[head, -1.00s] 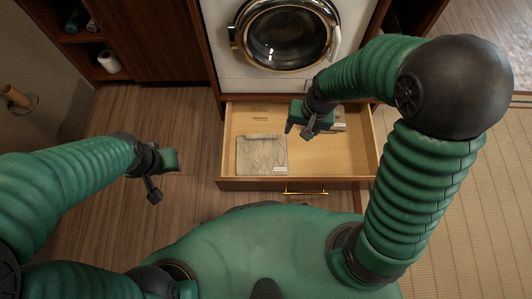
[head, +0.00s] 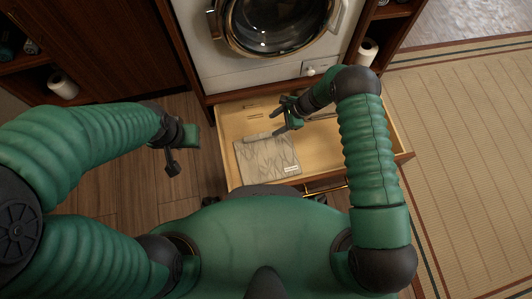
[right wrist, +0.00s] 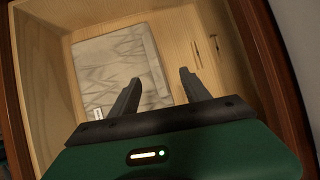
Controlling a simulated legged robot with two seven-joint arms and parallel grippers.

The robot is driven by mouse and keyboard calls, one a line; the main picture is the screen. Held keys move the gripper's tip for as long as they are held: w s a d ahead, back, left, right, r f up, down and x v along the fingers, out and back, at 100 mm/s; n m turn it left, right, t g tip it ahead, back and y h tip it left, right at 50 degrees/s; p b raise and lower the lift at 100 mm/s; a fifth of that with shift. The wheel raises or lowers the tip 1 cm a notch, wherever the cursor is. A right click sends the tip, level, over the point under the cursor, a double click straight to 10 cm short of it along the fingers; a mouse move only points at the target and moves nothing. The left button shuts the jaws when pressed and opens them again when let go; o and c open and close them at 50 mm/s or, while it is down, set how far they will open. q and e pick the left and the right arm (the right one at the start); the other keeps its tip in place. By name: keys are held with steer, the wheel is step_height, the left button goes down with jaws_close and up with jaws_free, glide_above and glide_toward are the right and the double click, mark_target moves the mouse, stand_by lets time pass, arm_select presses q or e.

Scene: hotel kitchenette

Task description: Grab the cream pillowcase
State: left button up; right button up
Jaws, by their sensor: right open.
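A pale, folded cloth with a grey leaf-like pattern and a small white label, which fits the cream pillowcase (head: 268,160), lies flat in the open drawer, on its left side. My right gripper (head: 281,120) is over the drawer, near the cloth's back edge. In the right wrist view the jaws (right wrist: 161,76) are open with nothing between them. The left finger overlaps the cloth (right wrist: 105,58) in the picture; the right finger is over bare wood. I cannot tell the height above the cloth. My left gripper (head: 181,152) hangs outside the drawer, to its left; its jaw state is unclear.
The wooden drawer (head: 233,118) is pulled out below a white front-loading washer (head: 210,62). Its walls surround the cloth. White rolls stand on shelves at left (head: 62,84) and right (head: 368,52). A striped mat (head: 460,150) covers the right floor.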

steer(key=b+x, duration=0.1)
steer(key=x, duration=0.3)
steer(key=shift+a+f+b, duration=0.1)
steer(key=shift+f+b, duration=0.1)
steer(key=shift+b, duration=0.1)
steer(key=f+b, duration=0.1)
steer(key=a+f+b, duration=0.1)
steer(key=f+b, duration=0.2)
steer(key=b, duration=0.1)
steer(key=shift+s+a+f, duration=0.2)
steer(key=shift+a+f, duration=0.15)
steer(key=shift+f, duration=0.05)
steer(key=shift+a, duration=0.15)
steer(key=shift+r, duration=0.2)
arm_select(q)
steer(key=s+x, duration=0.1)
steer(key=x, duration=0.6)
steer(key=shift+s+f, duration=0.35)
arm_select(e)
jaws_close()
